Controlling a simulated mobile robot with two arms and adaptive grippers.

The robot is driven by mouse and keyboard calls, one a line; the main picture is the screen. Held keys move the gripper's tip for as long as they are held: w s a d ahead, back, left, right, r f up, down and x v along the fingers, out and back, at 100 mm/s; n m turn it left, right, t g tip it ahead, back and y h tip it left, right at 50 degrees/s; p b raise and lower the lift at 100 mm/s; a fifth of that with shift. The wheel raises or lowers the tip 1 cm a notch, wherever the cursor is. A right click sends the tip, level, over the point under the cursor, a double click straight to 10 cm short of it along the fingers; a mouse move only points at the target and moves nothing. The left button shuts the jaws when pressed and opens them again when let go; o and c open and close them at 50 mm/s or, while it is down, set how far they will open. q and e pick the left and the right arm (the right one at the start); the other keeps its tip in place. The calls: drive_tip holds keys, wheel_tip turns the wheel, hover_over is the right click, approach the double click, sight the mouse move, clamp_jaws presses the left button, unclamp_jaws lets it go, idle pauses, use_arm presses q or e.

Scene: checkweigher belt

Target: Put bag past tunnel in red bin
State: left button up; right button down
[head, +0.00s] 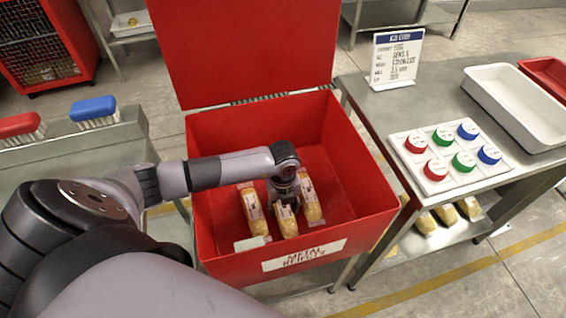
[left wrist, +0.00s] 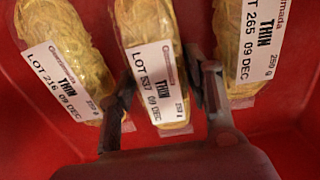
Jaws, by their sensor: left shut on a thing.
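The red bin (head: 355,150) stands open in the middle of the head view, lid raised, with a "METAL REJECTS" label on its front. My left gripper (head: 284,200) reaches down inside it and is shut on the middle bag (head: 287,222), a clear bag of yellow pasta with a white label. The left wrist view shows that bag (left wrist: 150,45) between the two fingers, labelled THIN, LOT 537. A second bag (head: 253,212) lies to its left, LOT 216, and a third bag (head: 311,208) to its right, LOT 265. My right gripper is not in view. No tunnel is visible.
A steel table (head: 440,100) at right holds a sign (head: 397,58), a board of coloured round pieces (head: 450,155), a white tray (head: 515,105) and a red tray (head: 548,75). Bags (head: 426,222) lie on its lower shelf. Red and blue brushes (head: 94,110) rest on the left table.

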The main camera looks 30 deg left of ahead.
use_arm(q)
drive_tip(key=o, duration=1.5)
wheel_tip(320, 180, up, 12)
drive_tip(key=shift+r+p, duration=0.15)
drive_tip(key=shift+p, duration=0.15)
